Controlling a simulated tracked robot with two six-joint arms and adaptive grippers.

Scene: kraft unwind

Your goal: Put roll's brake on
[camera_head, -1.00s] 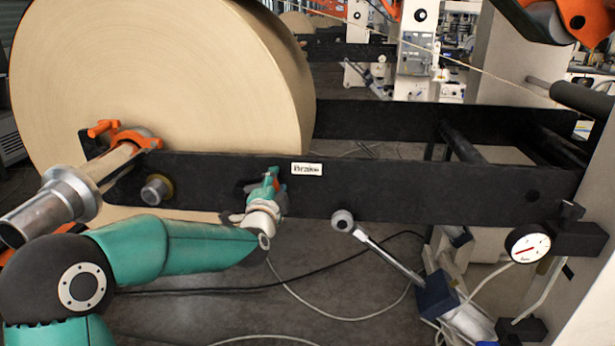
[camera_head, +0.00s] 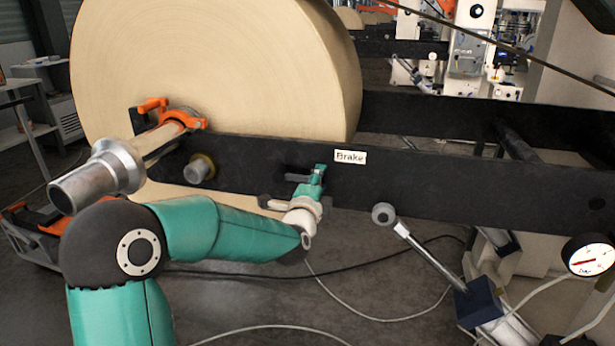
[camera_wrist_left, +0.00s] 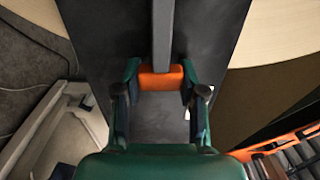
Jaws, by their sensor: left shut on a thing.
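The brake lever shows in the left wrist view as a grey bar (camera_wrist_left: 163,35) with an orange grip (camera_wrist_left: 160,79) at its end. My left gripper (camera_wrist_left: 160,88) has a finger on each side of the orange grip and is shut on it. In the head view my left gripper (camera_head: 285,188) is at the near black beam (camera_head: 440,190), just left of the white "Brake" label (camera_head: 350,157). The lever is hidden or hard to make out there. The large kraft roll (camera_head: 215,70) stands behind this beam. My right gripper is in neither current view.
The roll's metal shaft end (camera_head: 95,178) and orange clamp (camera_head: 170,113) stick out above my left arm. A slanted cylinder rod (camera_head: 425,245) with a round end and a dial gauge (camera_head: 588,256) are at right. Cables lie on the floor.

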